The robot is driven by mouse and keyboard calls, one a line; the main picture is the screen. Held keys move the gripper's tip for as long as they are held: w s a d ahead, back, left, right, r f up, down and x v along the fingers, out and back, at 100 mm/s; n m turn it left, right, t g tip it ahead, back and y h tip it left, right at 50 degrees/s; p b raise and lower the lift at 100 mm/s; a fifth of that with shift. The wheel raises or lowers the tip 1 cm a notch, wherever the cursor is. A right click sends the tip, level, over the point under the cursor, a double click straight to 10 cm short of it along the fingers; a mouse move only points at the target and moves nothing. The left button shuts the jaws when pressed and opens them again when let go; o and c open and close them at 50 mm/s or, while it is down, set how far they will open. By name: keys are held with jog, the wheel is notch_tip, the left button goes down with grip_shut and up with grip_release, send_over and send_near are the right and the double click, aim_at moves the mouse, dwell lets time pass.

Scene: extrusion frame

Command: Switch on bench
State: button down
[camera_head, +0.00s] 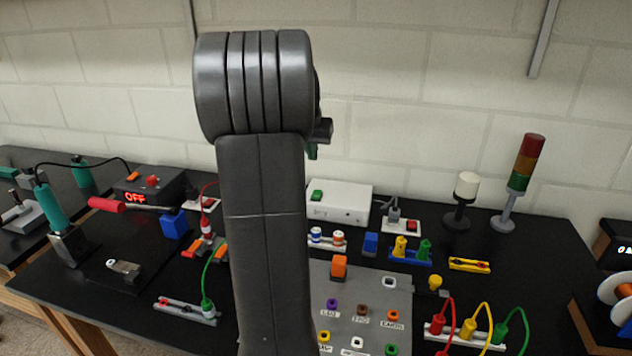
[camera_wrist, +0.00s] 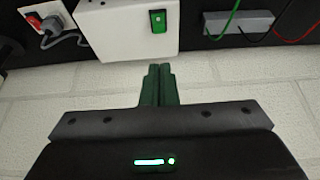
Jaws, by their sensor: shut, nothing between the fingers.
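A white box (camera_head: 345,205) stands at the back of the black bench (camera_head: 480,240), with a green rocker switch (camera_head: 317,195) on it. In the wrist view the box (camera_wrist: 110,32) is at the top, and its green switch (camera_wrist: 158,22) looks lit. My gripper (camera_wrist: 158,70) is shut and empty, its green fingertips together just short of the box edge near the switch. They look apart from it. In the head view only a bit of my gripper (camera_head: 312,151) shows behind my arm, above the box.
A dark soldering station (camera_head: 150,188) reading OFF is at the left. A socket with a red switch and plug (camera_head: 402,226) is right of the box; a similar socket (camera_head: 205,203) is left. A signal tower (camera_head: 518,180) stands at the right. The wall is close behind.

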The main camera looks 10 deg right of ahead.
aim_at(318, 191)
jog(key=p+x, duration=0.2)
jog(key=x, duration=1.2)
jog(key=shift+s+a+f, duration=0.1)
jog(key=shift+s, duration=0.05)
jog(key=shift+p, duration=0.3)
jog(key=shift+g+p, duration=0.3)
jog(key=shift+p, duration=0.2)
jog(key=shift+f+b, duration=0.15)
jog(key=shift+b, duration=0.2)
jog(key=shift+s+a+b, duration=0.25)
jog(key=shift+s+b, duration=0.2)
jog(key=shift+s, duration=0.25)
